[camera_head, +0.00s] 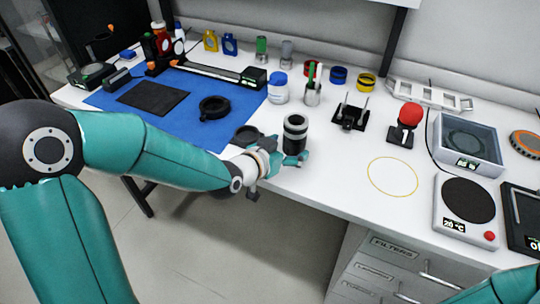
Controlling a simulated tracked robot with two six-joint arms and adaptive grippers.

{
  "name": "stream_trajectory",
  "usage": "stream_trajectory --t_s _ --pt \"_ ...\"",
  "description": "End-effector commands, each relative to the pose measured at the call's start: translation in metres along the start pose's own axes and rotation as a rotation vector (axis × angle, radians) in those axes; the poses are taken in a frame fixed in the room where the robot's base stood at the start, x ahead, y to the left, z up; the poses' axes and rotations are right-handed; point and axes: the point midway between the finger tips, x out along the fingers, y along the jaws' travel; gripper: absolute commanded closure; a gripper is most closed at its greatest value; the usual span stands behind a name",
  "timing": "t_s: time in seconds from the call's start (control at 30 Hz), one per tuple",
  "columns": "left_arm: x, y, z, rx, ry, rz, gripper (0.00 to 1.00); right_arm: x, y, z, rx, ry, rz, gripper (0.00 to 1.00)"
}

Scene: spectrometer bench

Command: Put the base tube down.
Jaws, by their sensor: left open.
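The base tube, a dark cylinder with light grey bands (294,135), stands upright on the white bench near its front edge. My left gripper (282,163) reaches in from the left, low at the front of the tube. It is open, and one teal finger shows close to the tube's lower end. I cannot tell whether the fingers touch the tube. My right gripper is out of view.
A blue mat (170,125) on the left bears a black ring (214,107). Another dark round part (246,136) lies left of the tube. A yellow circle (392,176) marks clear bench to the right. A hotplate (466,205) stands further right.

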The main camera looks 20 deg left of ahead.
Motion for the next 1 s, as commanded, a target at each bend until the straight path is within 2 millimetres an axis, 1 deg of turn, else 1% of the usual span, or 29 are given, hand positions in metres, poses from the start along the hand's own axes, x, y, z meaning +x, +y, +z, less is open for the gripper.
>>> stream_trajectory --t_s 0.3,0.4,0.5,0.7,1.0 --pt "-0.059 -0.001 -0.001 0.001 0.005 -0.002 0.17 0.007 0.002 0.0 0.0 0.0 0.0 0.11" --pt "-0.077 0.0 0.0 0.001 0.004 -0.002 0.17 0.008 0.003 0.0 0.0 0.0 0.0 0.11" --pt "-0.089 0.0 0.0 0.002 0.004 0.0 0.17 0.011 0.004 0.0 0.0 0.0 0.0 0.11" --pt "-0.103 0.0 0.001 0.001 0.001 0.0 0.17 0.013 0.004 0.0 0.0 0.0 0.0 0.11" --pt "-0.105 0.001 0.0 0.001 0.0 0.001 0.17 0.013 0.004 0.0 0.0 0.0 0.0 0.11"
